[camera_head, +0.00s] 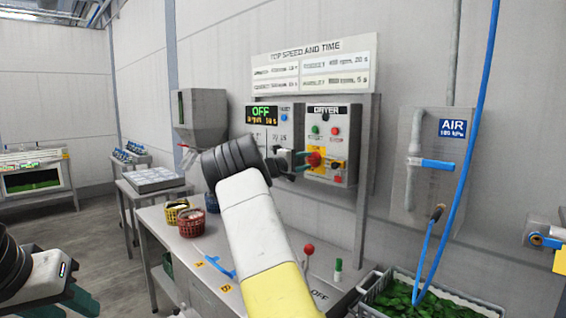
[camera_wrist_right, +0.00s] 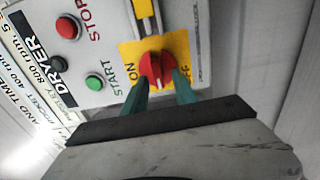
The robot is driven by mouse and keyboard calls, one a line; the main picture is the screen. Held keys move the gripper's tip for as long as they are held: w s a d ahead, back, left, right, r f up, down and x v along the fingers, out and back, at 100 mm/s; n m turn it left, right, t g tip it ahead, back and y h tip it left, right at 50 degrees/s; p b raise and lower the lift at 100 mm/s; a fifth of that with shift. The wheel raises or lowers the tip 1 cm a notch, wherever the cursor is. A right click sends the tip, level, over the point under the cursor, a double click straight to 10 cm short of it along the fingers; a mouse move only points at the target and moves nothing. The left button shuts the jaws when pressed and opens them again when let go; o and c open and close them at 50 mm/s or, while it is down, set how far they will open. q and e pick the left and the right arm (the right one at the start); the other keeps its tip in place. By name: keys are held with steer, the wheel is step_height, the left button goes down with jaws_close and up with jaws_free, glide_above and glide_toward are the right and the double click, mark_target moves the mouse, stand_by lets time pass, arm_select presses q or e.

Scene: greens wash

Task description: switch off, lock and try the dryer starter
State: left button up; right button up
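The dryer starter (camera_head: 341,124) is a grey wall box with green and red buttons. Its red rotary knob (camera_head: 314,159) sits on a yellow plate marked ON and OFF. In the right wrist view the knob (camera_wrist_right: 157,69) is just beyond my fingertips; its exact setting is hard to tell. My right gripper (camera_head: 296,165) is open, with one teal fingertip at each lower side of the knob; I cannot tell whether they touch it. A yellow part (camera_wrist_right: 146,18) shows beside the knob plate. My left gripper (camera_head: 78,284) is open and empty at the lower left.
A display box (camera_head: 262,115) reading OFF adjoins the starter. The steel table (camera_head: 185,243) holds yellow and red baskets (camera_head: 191,222), a blue item (camera_head: 222,268) and a red-knobbed lever (camera_head: 309,250). An air panel (camera_head: 431,165) with blue hose is at right, above a crate of greens (camera_head: 375,285).

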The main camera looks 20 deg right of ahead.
steer(key=v, duration=0.7)
steer(key=shift+s+a, duration=0.2)
steer(key=shift+a, duration=0.15)
